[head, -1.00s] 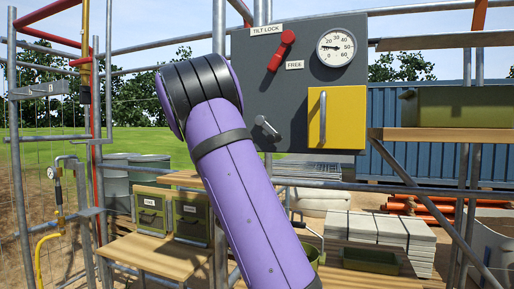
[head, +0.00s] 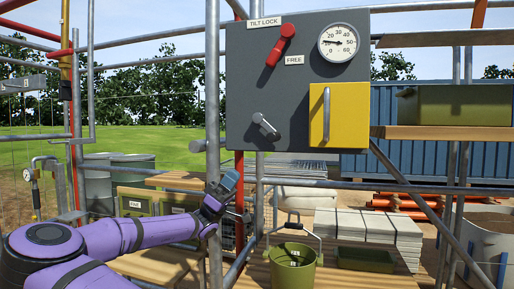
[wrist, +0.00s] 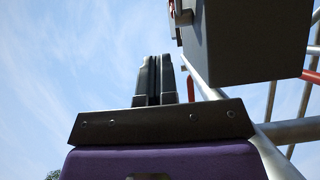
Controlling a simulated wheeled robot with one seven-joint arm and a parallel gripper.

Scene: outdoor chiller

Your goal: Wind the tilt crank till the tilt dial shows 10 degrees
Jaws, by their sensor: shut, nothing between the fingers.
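The grey panel (head: 240,90) carries the white round tilt dial (head: 338,43), its needle pointing left, near the 10 mark; the exact reading is too small to tell. A small grey crank-like handle (head: 265,125) sits on the lower left of the panel, probably the tilt crank. A red lever (head: 281,45) slants under the "TILT LOCK" label, with a "FREE" label (head: 294,60) at its lower right. My gripper (head: 232,182) is below and left of the panel, apart from the handle. In the wrist view its fingers (wrist: 153,78) are together and empty.
A yellow cover (head: 346,115) with an upright bar handle is at the panel's lower right. A vertical scaffold pole (head: 213,80) stands left of the panel, close to my gripper. A horizontal rail (head: 340,183) runs below. A green bucket (head: 293,268) stands lower.

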